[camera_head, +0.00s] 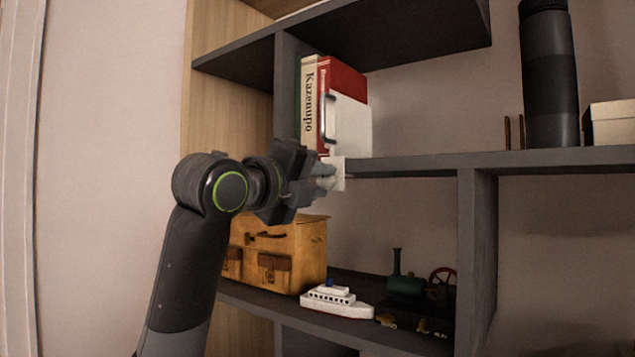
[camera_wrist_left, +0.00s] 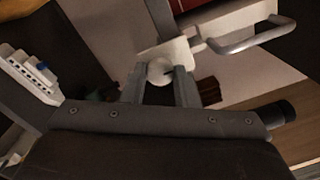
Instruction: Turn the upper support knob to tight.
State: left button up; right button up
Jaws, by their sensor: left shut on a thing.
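The upper support knob (camera_wrist_left: 150,72) is a small white round piece at the edge of the shelf, seen between my fingers in the left wrist view. It sits against a white block (camera_wrist_left: 175,50), which also shows in the head view (camera_head: 339,172) just past my fingertips. My left gripper (camera_head: 325,172) reaches in from the left, and its fingers (camera_wrist_left: 167,85) are shut on the knob. The fingers hide part of the knob, so its turn angle cannot be told. My right gripper is in neither view.
A grey handle (camera_head: 328,118) stands close above the gripper, by red and white books (camera_head: 310,95). Below are a tan case (camera_head: 285,255), a white toy ship (camera_head: 337,301) and a dark toy engine (camera_head: 405,286). A dark cylinder (camera_head: 549,85) stands on the right shelf.

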pick_arm(q)
jog(key=shift+f, duration=0.1)
jog(key=o, duration=1)
jog(key=shift+s, duration=0.1)
jog(key=shift+s+a+b, duration=0.3)
jog(key=b+v, duration=0.5)
jog(key=v, duration=1.1)
jog(key=shift+s+a, duration=0.1)
jog(key=shift+s, duration=0.1)
